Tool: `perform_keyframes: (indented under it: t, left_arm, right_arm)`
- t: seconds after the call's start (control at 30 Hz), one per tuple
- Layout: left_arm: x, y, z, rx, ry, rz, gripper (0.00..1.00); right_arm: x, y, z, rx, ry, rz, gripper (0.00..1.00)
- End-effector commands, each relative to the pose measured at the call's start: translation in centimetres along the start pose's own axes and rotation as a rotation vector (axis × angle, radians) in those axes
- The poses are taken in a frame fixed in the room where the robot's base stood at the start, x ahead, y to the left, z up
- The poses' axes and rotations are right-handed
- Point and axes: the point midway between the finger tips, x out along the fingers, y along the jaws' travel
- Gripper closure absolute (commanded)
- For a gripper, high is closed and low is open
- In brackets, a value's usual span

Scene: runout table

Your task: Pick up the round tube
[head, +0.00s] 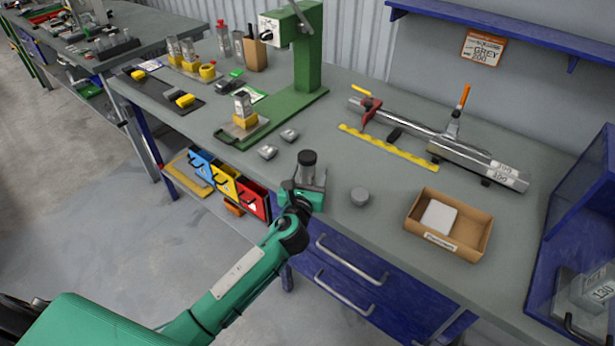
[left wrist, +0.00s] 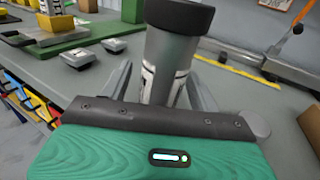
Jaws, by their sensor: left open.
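A round grey metal tube with a black top (head: 307,171) stands upright near the front edge of the grey workbench, above the blue drawers. In the left wrist view the tube (left wrist: 172,65) stands in the middle, its black top at the upper edge. My left gripper (head: 304,192) is low over the bench at the tube. In the left wrist view the open fingers of my left gripper (left wrist: 160,78) show on either side of the tube. Contact between them cannot be told. The tube's foot is hidden behind the gripper body. My right gripper is not in view.
A grey round disc (head: 360,196) lies just right of the tube, and a cardboard tray (head: 447,222) stands farther right. Small grey blocks (head: 267,152) lie to the left. A green press stand (head: 308,60) and a long rod fixture (head: 435,140) are behind.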

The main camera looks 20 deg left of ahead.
Motion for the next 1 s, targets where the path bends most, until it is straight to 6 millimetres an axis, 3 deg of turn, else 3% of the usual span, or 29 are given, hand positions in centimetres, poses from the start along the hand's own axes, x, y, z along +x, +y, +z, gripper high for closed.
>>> perform_keyframes:
  t: [0.3,0.57,0.87,1.0]
  left_arm:
    - [0.7,0.0,-0.1,0.000,0.001,0.000,0.38]
    - [0.7,0.0,-0.1,0.000,0.001,0.000,0.89]
    - [0.7,0.0,0.2,0.000,0.000,0.000,0.89]
    - [0.7,0.0,1.2,0.001,-0.003,0.000,0.89]
  right_arm:
    - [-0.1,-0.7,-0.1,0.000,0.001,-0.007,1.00]
    - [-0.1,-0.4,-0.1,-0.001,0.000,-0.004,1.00]
    - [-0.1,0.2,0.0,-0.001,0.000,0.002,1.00]
    - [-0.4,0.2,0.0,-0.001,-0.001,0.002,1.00]
